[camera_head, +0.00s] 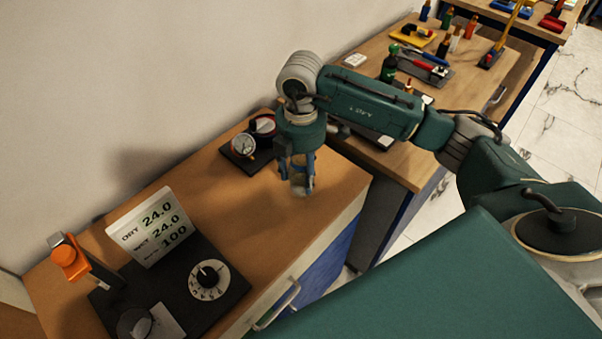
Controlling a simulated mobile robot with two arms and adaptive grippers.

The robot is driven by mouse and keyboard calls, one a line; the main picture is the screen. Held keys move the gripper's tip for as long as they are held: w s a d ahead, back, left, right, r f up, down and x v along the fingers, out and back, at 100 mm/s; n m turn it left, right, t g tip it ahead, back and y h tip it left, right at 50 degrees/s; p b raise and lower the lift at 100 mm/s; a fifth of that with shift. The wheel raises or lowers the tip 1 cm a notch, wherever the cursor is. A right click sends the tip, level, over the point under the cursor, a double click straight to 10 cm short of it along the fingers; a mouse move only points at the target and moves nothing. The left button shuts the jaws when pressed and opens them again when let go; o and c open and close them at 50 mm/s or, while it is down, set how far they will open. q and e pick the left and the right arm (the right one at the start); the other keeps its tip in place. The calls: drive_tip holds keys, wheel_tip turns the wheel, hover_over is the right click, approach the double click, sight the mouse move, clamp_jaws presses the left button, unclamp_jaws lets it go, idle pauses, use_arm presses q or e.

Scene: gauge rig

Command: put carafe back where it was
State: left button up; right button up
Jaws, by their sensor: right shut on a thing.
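My right gripper (301,182) reaches down over the right part of the wooden cabinet top, fingers pointing down. It is shut on a small clear glass vessel (299,187), which seems to be the carafe. The fingers cover much of it, and I cannot tell whether its base touches the wood. A black gauge stand with a white round dial (243,145) is just left of and behind the gripper. My left gripper is not in view.
A black rig (222,268) with a dial knob, a display card (150,227) and an orange-topped post (69,257) fills the left of the cabinet top. Bare wood (235,205) lies between. A workbench with tools and bottles (389,64) stands behind my right arm.

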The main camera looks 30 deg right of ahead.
drive_tip(key=shift+f, duration=0.7)
drive_tip(key=shift+f, duration=0.2)
drive_tip(key=o, duration=1.5)
